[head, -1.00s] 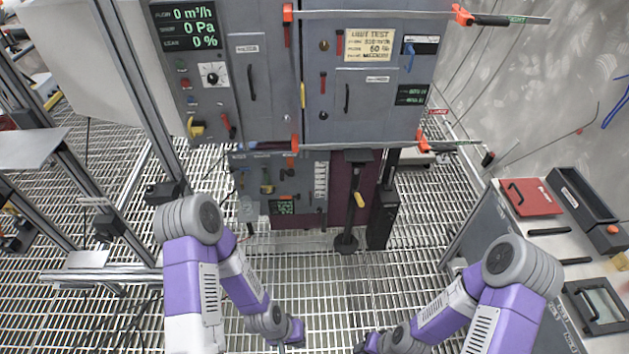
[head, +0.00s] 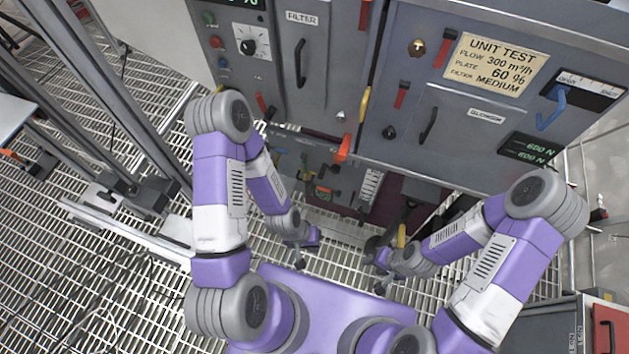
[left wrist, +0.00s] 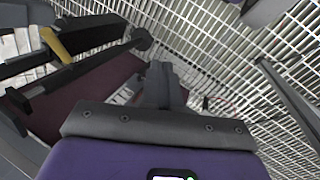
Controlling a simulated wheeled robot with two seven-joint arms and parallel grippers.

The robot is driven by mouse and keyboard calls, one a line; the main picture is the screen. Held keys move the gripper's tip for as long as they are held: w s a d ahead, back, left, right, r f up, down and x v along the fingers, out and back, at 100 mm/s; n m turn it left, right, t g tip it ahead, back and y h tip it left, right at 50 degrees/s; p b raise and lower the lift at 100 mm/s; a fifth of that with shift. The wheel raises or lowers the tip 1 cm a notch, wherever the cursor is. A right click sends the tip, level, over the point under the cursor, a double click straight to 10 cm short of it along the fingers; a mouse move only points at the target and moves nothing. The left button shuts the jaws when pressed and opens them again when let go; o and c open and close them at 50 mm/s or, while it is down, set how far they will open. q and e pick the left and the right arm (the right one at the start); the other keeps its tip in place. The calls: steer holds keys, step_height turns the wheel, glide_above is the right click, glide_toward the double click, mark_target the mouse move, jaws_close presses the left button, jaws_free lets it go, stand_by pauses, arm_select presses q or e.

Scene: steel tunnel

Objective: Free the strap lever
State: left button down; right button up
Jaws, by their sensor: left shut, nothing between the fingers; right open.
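The lower grey strap (head: 405,167) runs across the cabinet's lower front from an orange end piece (head: 343,147). Its right part passes behind my right arm. A small dark end piece with a red bit (head: 599,214) shows at the far right; I cannot tell whether it is the strap's lever. My left gripper (head: 299,258) is low in front of the cabinet, shut and empty; it also shows in the left wrist view (left wrist: 162,85). My right gripper (head: 378,256) is low to its right, open, its fingers hardly visible. Both are apart from the strap.
The grey cabinet (head: 460,110) fills the upper right, with a blue lever (head: 551,108) and a yellow handle (head: 364,105). Metal frame posts (head: 125,110) stand at left. A red case (head: 606,325) lies at the lower right.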

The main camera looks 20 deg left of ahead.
arm_select(q)
steer(key=w+a+f+m+t+y+b, duration=0.1)
steer(key=w+a+f+t+b, duration=0.1)
steer(key=w+f+t, duration=0.5)
steer(key=w+a+f+m+t+y+b, duration=0.2)
steer(key=w+a+f+t+b, duration=0.1)
steer(key=w+f+t, duration=0.5)
step_height(320, 180, down, 3)
steer(key=shift+w+a+f+y, duration=0.1)
steer(key=shift+w+a+y, duration=0.25)
steer(key=shift+a, duration=0.35)
arm_select(e)
steer(key=f, duration=0.5)
steer(key=shift+s+f, duration=0.15)
steer(key=shift+s, duration=0.05)
arm_select(q)
steer(key=b, duration=0.4)
glide_toward(324, 189)
steer(key=w+r, duration=0.2)
steer(key=w, duration=0.2)
steer(key=shift+w+a+f+b, duration=0.1)
steer(key=shift+w+f+b, duration=0.5)
steer(key=shift+f, duration=0.1)
steer(key=shift+w+a+f+b, duration=0.15)
steer(key=shift+w+f+b, duration=0.45)
steer(key=shift+f, duration=0.1)
arm_select(e)
step_height(324, 189, down, 6)
